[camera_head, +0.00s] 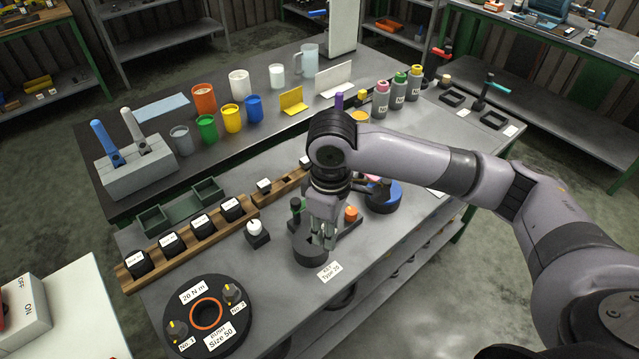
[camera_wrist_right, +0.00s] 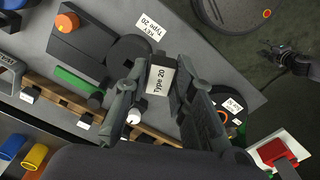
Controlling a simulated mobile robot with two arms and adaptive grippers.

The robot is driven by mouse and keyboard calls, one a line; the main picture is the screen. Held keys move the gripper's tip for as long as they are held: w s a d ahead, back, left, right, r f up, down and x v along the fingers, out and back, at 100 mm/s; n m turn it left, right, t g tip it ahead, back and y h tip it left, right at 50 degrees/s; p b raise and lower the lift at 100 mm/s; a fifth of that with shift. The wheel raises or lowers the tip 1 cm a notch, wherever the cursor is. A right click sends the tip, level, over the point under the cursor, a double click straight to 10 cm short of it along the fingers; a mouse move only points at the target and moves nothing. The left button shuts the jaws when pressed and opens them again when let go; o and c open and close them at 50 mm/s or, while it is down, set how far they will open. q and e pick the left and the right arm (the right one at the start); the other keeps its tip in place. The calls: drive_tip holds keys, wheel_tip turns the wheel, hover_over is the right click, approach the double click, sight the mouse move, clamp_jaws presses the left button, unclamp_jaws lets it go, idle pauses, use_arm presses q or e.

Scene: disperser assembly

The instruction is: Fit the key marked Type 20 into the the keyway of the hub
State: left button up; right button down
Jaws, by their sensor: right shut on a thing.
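My right gripper (camera_head: 322,242) is shut on a small block-like key (camera_wrist_right: 160,76), whose white label reads Type 20 in the right wrist view. The dark round hub (camera_head: 308,256) sits on the table just below the fingertips; it also shows in the right wrist view (camera_wrist_right: 126,54), beside the key. A card reading KEY Type 20 (camera_head: 329,271) lies in front of it. The fingers hide part of the hub, and I cannot tell whether the key touches it. A dark gripper (camera_wrist_right: 288,60), likely my left, shows over the floor in the right wrist view; its jaws are unclear.
A dark disc labelled Size 50 (camera_head: 240,318) lies at the front left. A wooden rack (camera_head: 185,250) with several labelled blocks runs behind. A black block with a white knob (camera_head: 257,236) and an orange-knobbed base (camera_head: 351,223) stand close to the hub. Bare table lies right of the card.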

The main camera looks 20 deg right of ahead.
drive_tip(key=w+n+p, duration=0.5)
drive_tip(key=w+n, duration=0.3)
drive_tip(key=n, duration=0.5)
drive_tip(key=shift+a+f, duration=0.45)
drive_tip(key=shift+w, duration=0.1)
drive_tip(key=shift+r, duration=0.1)
wheel_tip(320, 180, down, 6)
drive_tip(key=shift+r+b, duration=0.1)
drive_tip(key=shift+b, duration=0.65)
drive_tip(key=shift+p, duration=0.6)
